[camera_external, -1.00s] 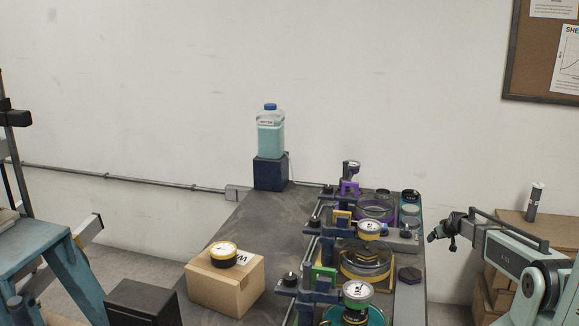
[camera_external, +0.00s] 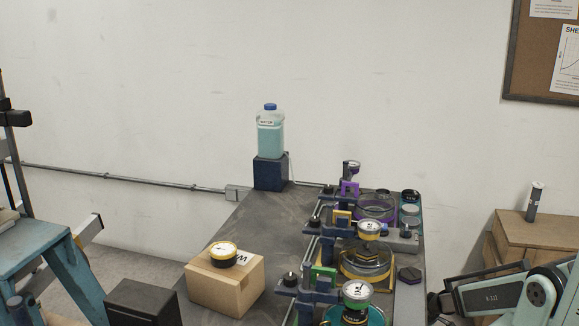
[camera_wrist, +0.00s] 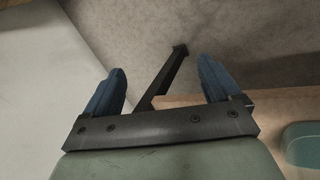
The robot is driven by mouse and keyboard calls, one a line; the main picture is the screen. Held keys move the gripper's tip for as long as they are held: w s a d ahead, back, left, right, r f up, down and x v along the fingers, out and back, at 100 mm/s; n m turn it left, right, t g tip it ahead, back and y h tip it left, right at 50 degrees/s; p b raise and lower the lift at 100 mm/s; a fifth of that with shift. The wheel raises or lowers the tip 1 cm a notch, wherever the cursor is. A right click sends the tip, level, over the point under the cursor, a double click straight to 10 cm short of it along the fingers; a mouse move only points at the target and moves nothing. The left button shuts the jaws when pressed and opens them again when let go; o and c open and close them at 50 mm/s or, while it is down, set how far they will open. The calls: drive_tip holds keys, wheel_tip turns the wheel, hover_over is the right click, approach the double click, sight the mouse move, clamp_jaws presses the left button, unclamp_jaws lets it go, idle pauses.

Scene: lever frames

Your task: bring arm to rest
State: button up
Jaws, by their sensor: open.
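My gripper (camera_wrist: 162,66) shows in the wrist view with its two blue fingers spread wide apart. Nothing is held between them. A dark bar lies beyond, in the gap between the fingers. In the external view my arm is folded low at the lower right, and its dark end (camera_external: 435,305) is beside the right edge of the grey table (camera_external: 250,235). The fingers themselves are too small and dark to make out there.
Several lever frames with gauges (camera_external: 368,228) stand along the table's right side. A cardboard box (camera_external: 225,286) carries a yellow-rimmed gauge (camera_external: 223,254). A bottle (camera_external: 270,132) stands on a dark blue block (camera_external: 270,172) at the back. A wooden cabinet (camera_external: 535,236) is behind my arm.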

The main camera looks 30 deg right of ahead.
drive_tip(key=s+a+m+g+y, duration=0.1)
drive_tip(key=s+a+m+g, duration=0.2)
drive_tip(key=s+a, duration=0.5)
drive_tip(key=s+a+r+m+g+y, duration=0.1)
drive_tip(key=s+a+g, duration=0.4)
drive_tip(key=s, duration=1.1)
drive_tip(key=a+m+y, duration=0.1)
drive_tip(key=a+m, duration=0.1)
drive_tip(key=a, duration=0.1)
drive_tip(key=shift+s+r+g+y, duration=0.2)
drive_tip(key=shift+s+g+y, duration=0.1)
drive_tip(key=shift+g, duration=0.1)
drive_tip(key=shift+a, duration=0.1)
